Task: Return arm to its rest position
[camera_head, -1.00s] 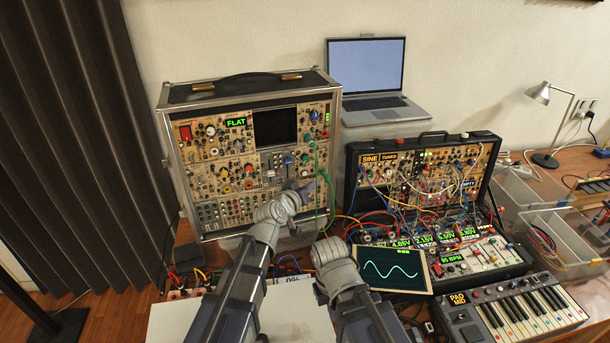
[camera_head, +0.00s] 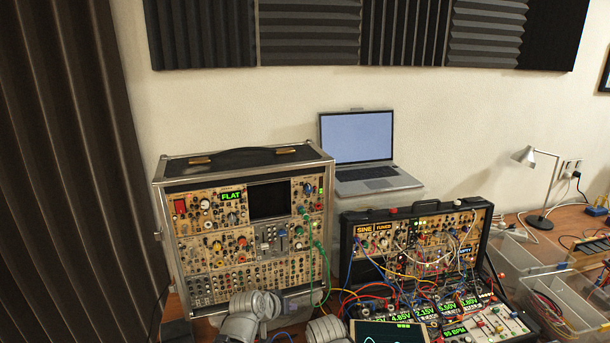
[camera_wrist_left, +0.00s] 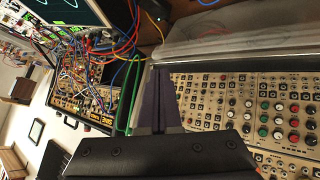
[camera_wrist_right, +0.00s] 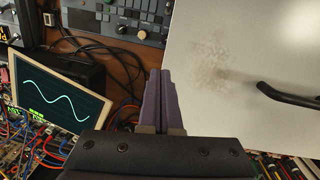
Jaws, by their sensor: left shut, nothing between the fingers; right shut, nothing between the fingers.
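My left wrist (camera_head: 252,306) is low in the head view, in front of the lower part of the tall synth case (camera_head: 243,282) with the FLAT display. In the left wrist view my left gripper (camera_wrist_left: 157,100) is shut with nothing between its fingers, beside that case's knobbed panel (camera_wrist_left: 262,105). My right arm's grey joint (camera_head: 328,330) just shows at the bottom of the head view. In the right wrist view my right gripper (camera_wrist_right: 161,100) is shut and empty, near a pale flat surface (camera_wrist_right: 215,25) with a black handle (camera_wrist_right: 290,95).
The open patch case (camera_head: 420,235) with many cables stands to the right. A sine-wave screen (camera_wrist_right: 62,85) is left of my right gripper in its view. A green cable (camera_head: 324,268) hangs down the tall case's front. A laptop (camera_head: 358,140) and a lamp (camera_head: 545,175) stand behind.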

